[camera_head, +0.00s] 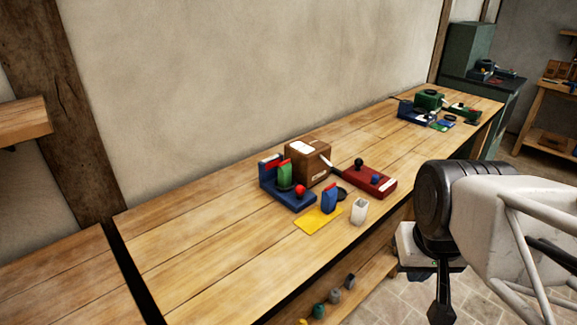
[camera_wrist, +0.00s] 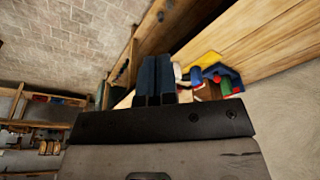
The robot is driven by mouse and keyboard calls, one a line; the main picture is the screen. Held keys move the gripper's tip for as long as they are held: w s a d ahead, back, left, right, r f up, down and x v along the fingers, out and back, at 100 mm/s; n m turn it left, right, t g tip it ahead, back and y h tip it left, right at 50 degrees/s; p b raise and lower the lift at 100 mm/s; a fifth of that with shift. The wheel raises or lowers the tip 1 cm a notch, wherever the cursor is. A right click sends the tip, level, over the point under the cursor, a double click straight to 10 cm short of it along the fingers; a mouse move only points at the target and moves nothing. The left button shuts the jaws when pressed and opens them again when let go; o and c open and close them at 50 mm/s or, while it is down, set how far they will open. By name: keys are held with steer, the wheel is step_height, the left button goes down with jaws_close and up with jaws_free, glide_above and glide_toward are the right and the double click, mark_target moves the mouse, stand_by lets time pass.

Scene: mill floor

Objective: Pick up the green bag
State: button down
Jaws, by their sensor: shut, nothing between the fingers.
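More items (camera_head: 428,100) sit at the bench's far end. The bench's left part is clear.

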steer(key=c, duration=1.8)
jaws_free()
steer(key=o, duration=1.4)
steer(key=shift+c, duration=0.2)
steer(key=shift+w, duration=0.1)
steer(key=w+a+r+n, duration=0.1)
steer(key=w+a+r, duration=0.1)
steer(key=w, duration=0.5)
steer(key=w+a+r+n, duration=0.1)
steer(key=w, duration=0.6)
steer(key=n+g, duration=0.3)
steer(key=n, duration=0.4)
glide_toward(285, 167)
steer(key=f, duration=0.5)
steer(key=shift+s+d+f, duration=0.25)
steer(key=shift+s+d, duration=0.05)
steer(key=shift+w+a+f+n, duration=0.25)
steer(key=shift+n, duration=0.05)
